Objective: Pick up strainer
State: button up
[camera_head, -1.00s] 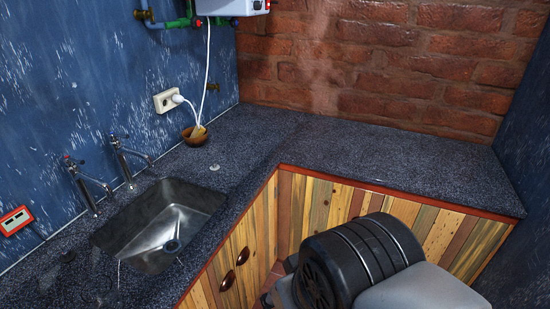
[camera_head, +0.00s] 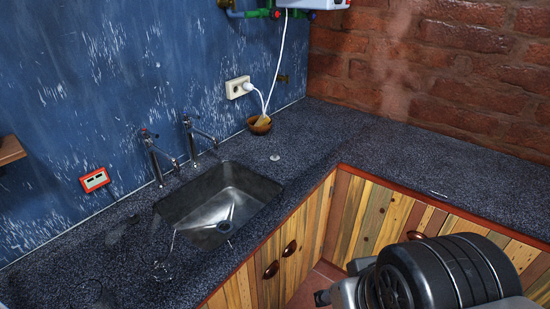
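A small pale round disc (camera_head: 274,157) lies flat on the dark speckled counter, just beyond the sink's far right corner. It may be the strainer, but it is too small to be certain. The steel sink (camera_head: 200,207) is set into the counter and looks empty, with a dark drain in its floor. A black and grey part of my own arm shows at the bottom right, apart from the disc. My gripper cannot be made out.
Two taps (camera_head: 198,135) stand behind the sink. A brown bowl (camera_head: 260,124) with something pale in it sits near the wall, below a socket (camera_head: 238,88) with a white cable. Faint, thin-outlined objects (camera_head: 162,268) lie left of the sink. The right-hand counter (camera_head: 400,150) is mostly clear.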

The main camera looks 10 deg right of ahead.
aim_at(274, 158)
jog(key=i+l+u, duration=0.2)
jog(key=i+l, duration=0.45)
jog(key=i, duration=0.3)
jog(key=i+l+u, duration=0.15)
jog(key=i+l, duration=0.6)
jog(key=i, duration=0.15)
